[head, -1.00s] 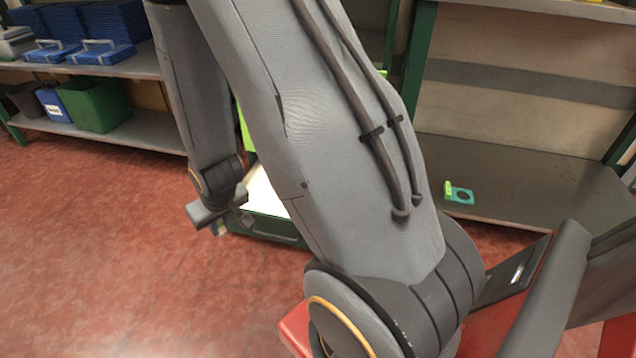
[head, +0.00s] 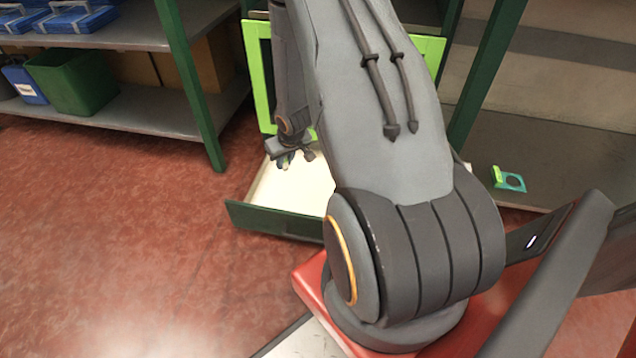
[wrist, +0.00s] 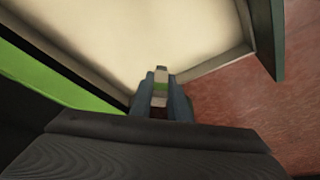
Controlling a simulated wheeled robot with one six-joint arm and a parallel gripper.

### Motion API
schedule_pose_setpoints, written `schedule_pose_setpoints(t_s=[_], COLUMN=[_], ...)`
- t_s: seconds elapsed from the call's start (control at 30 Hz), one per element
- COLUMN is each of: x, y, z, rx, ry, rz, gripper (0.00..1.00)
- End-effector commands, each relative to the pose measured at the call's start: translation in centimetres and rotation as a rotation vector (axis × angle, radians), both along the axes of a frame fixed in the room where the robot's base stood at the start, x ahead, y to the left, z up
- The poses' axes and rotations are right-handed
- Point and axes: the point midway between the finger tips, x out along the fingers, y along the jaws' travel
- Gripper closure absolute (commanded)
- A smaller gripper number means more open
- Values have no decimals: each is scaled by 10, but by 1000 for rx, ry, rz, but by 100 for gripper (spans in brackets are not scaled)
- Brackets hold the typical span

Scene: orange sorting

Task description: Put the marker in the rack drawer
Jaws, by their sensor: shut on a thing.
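The rack drawer (head: 268,218) is pulled open from the green rack, with a pale empty-looking inside and a dark green front. In the wrist view its pale floor (wrist: 130,40) fills the upper left. My gripper (head: 285,160) is above the left part of the drawer in the head view. Most of the marker is hidden by the fingers. The exact height above the drawer cannot be told.
A bright green frame (head: 262,75) surrounds the drawer opening. A green rack post (head: 190,85) stands to the left. Shelves hold a green bin (head: 75,78) and blue boxes. A teal holder (head: 510,180) lies on the right shelf. Red floor is clear at left.

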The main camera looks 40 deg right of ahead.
Motion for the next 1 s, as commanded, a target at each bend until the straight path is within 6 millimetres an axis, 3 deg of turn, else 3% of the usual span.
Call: schedule_pose_setpoints(t_s=[0.23, 0.5, 0.87, 1.0], x=[0, 0, 0, 0], y=[-14, -15, -13, -13], z=[-21, -67, -106, -108], rx=[1, 0, 0, 0], ry=[1, 1, 1, 0], rz=[-12, -13, -10, -10], gripper=[100, 100, 100, 100])
